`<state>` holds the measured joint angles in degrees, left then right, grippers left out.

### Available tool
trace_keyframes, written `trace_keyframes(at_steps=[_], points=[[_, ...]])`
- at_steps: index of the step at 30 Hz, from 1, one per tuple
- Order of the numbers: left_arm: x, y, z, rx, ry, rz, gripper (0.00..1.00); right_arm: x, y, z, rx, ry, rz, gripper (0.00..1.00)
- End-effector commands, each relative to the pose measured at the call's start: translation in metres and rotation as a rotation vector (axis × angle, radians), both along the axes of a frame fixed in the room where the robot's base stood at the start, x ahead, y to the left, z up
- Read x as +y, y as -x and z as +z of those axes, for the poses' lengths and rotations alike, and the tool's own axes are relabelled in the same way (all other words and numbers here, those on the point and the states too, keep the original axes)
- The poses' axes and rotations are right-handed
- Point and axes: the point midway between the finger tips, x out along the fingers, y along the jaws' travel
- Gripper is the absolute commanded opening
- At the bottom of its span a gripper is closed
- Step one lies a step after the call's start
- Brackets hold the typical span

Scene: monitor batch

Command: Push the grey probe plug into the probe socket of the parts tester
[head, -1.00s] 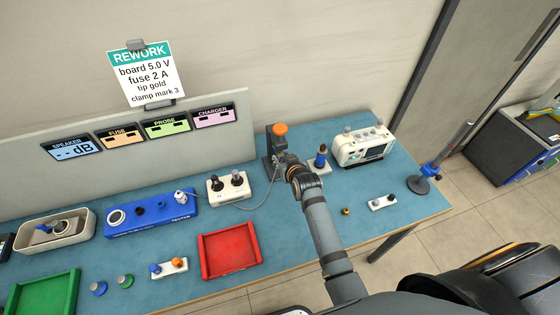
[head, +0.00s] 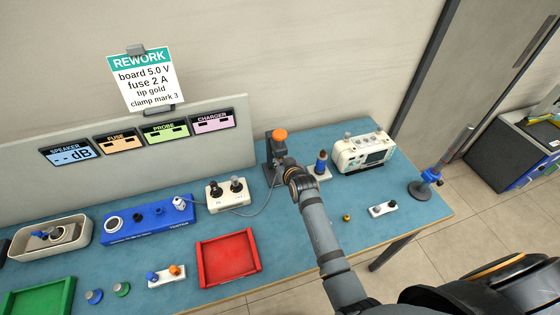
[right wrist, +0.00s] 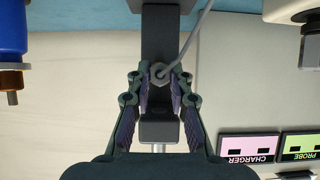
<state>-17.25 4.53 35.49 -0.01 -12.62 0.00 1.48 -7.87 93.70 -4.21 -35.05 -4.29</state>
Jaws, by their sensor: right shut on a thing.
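My right gripper (head: 281,167) is beside the dark stand with the orange knob (head: 279,134). In the right wrist view its fingers (right wrist: 160,90) are shut on a small grey hexagonal plug (right wrist: 158,72), from which a grey cable runs. The plug is in front of the dark stand; I cannot tell whether they touch. The plug is mostly hidden in the head view. The parts tester (head: 150,228) is a blue box to the left, with a white ring, dark round openings and a white fitting (head: 179,203) on top. I cannot tell which opening is the probe socket. My left gripper is not in view.
A red tray (head: 228,258) is in front. A blue-topped part (head: 321,160) and a cream instrument (head: 363,154) stand to the right.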

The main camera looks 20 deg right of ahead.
Motion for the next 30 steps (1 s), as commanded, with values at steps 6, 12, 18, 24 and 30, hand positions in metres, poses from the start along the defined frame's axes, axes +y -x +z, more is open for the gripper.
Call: trace_keyframes(at_steps=[6,12,18,24,30], points=[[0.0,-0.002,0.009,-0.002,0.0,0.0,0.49,0.0,0.009,0.002,0.002,0.0,0.0,0.0],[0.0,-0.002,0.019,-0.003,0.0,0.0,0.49,-0.001,0.021,0.002,0.002,0.0,0.0,0.0],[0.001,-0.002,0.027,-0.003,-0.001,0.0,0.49,-0.001,0.033,0.002,0.002,0.0,0.0,0.0],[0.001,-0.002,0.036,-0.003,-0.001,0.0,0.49,-0.001,0.044,0.002,0.001,0.0,0.0,0.0],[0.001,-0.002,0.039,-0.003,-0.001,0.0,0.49,-0.002,0.05,0.001,0.0,0.0,0.0,0.0]])
